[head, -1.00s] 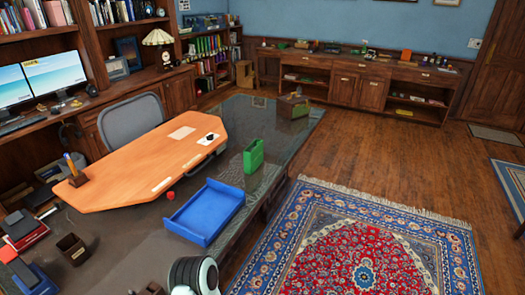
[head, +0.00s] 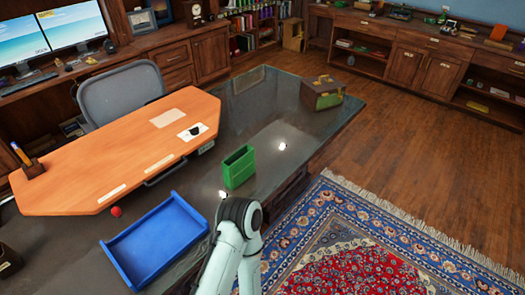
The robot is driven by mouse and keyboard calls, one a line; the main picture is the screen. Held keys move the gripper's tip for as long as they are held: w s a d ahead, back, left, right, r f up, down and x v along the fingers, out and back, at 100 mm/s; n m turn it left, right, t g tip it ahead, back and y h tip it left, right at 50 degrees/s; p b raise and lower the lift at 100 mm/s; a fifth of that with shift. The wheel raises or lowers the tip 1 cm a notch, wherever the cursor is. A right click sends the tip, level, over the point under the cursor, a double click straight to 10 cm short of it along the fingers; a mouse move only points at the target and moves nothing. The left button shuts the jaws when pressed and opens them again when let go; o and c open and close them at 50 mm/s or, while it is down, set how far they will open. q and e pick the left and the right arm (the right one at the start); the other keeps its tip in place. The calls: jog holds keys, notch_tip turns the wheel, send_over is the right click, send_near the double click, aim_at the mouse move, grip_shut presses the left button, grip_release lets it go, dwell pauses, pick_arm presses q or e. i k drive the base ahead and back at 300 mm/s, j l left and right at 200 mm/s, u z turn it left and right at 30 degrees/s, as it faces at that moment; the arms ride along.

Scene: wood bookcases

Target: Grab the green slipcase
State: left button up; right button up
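The green slipcase (head: 239,167) stands upright on the dark glossy desk top (head: 265,110), right of the orange desk pad, with its open side facing up. It looks empty from here. One of my arms (head: 230,262) rises from the bottom edge, its dark joint (head: 240,213) just below the slipcase in the picture. No gripper fingers can be made out on it. Nothing is seen holding the slipcase.
A blue tray (head: 153,243) lies left of my arm. A small red object (head: 116,211) sits beside the orange desk pad (head: 130,160). A brown and green box (head: 321,94) stands near the desk's far right corner. The desk around the slipcase is mostly clear.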

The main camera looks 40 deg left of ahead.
aim_at(234, 175)
jog(key=i, duration=1.7)
jog(key=i+u, duration=0.15)
jog(key=u, duration=0.35)
jog(key=i+u, duration=0.15)
jog(key=u, duration=0.35)
jog(key=i+l+u, duration=0.1)
jog(key=u, duration=0.35)
jog(key=l, duration=0.05)
